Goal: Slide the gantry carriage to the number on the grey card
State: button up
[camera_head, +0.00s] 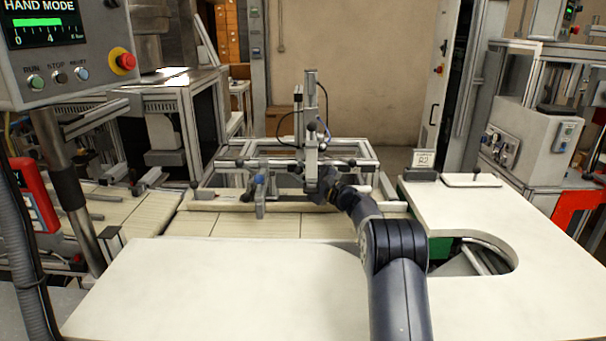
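The gantry carriage (311,125) is an upright grey metal post with cables. It sits near the middle of the gantry's horizontal rail (262,163), at the back of the work area. My gripper (322,186) is at the lower part of the carriage, in front of it or touching it. The fingers are dark and small, so I cannot tell whether they are open or closed on anything. A small light card (423,158) stands in a dark holder right of the gantry. No rail numbers are readable.
A control panel (52,50) with a screen reading HAND MODE and a red stop button is at upper left. A pale worktop (220,290) with a rounded cutout lies in front. A small blue-handled part (260,190) is on the gantry left of the carriage. Machines stand at right.

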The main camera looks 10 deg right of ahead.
grip_shut()
jog(key=s+d+b, duration=0.1)
jog(key=d+b, duration=0.1)
jog(key=d, duration=0.5)
jog(key=shift+s+d, duration=0.25)
jog(key=shift+d, duration=0.05)
jog(key=shift+o, duration=2.2)
grip_release()
